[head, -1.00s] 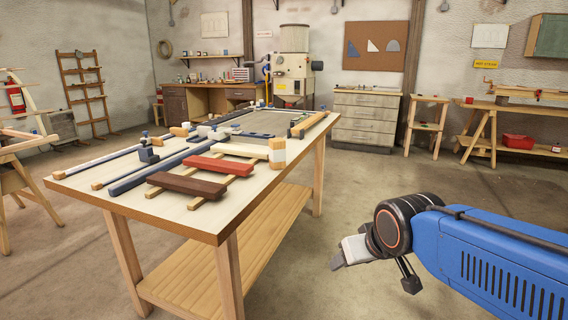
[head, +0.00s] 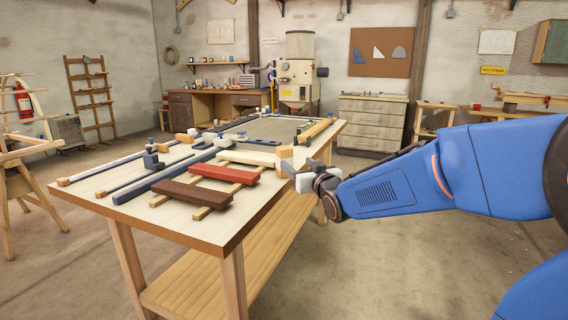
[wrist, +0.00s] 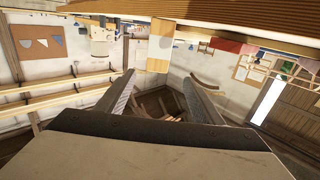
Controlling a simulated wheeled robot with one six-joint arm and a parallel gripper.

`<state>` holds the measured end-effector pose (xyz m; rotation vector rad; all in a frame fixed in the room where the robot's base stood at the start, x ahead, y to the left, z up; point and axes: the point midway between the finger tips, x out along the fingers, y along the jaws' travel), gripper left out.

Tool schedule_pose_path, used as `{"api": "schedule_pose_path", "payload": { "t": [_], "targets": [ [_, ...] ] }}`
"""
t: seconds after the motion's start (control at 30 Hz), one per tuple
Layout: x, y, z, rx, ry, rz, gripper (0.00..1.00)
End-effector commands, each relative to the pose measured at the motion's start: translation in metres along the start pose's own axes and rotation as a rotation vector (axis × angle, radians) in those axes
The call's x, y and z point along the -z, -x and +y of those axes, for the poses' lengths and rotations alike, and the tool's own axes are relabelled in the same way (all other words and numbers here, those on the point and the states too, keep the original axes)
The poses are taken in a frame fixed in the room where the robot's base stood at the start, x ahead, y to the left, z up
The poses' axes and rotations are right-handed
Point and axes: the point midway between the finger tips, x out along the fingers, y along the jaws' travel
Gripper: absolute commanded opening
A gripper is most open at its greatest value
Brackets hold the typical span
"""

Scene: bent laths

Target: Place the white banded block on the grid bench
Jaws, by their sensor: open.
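The white banded block (head: 285,152) stands at the near right edge of the worktable (head: 215,222), pale wood with a white band. In the wrist view the block (wrist: 160,48) shows ahead of my fingers, in the gap between them but beyond their tips. My gripper (head: 296,174) is beside the block at the table's right edge and hides part of its lower side in the head view. In the wrist view my gripper (wrist: 160,88) is open and empty. A grey flat panel (head: 270,130) lies at the far end of the table; I cannot make out a grid on it.
Dark red and red bars (head: 225,172) lie across wooden strips on the near tabletop. A white bar (head: 247,157) lies close to the block. Long blue clamps (head: 165,177) cover the left side. Bare tabletop shows at the front edge. The floor right of the table is clear.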

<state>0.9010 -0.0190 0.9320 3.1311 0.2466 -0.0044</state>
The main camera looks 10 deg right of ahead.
Motion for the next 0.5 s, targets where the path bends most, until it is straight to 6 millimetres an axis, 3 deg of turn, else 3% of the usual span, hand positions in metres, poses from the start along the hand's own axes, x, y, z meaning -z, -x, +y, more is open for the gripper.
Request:
{"api": "schedule_pose_path", "payload": {
  "t": [0.5],
  "targets": [
    [0.000,-0.071,0.000,0.002,-0.001,0.002,0.61]
  ]
}}
